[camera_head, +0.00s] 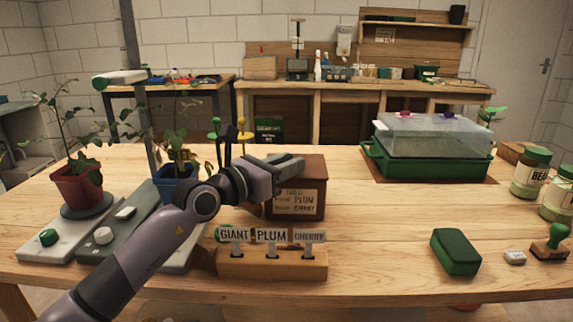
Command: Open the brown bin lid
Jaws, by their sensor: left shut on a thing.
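The brown bin (313,203) stands on the wooden table near the middle, behind the label holder. A paper label with PLUM and another word shows on its front. Its lid (316,164) is brown and lies at the top of the bin; my gripper covers its left part, so I cannot tell whether it is raised at all. My left gripper (288,163) reaches in from the left, at the top of the bin, and is shut on the lid. The exact grip is hidden. My right gripper is not in view.
A wooden holder (290,266) with GIANT, PLUM and CHERRY tags stands in front of the bin. Potted plants (78,186) stand on the left. A green propagator (425,164) with a clear cover, a green block (455,252) and jars (530,173) are on the right. The table right of the bin is clear.

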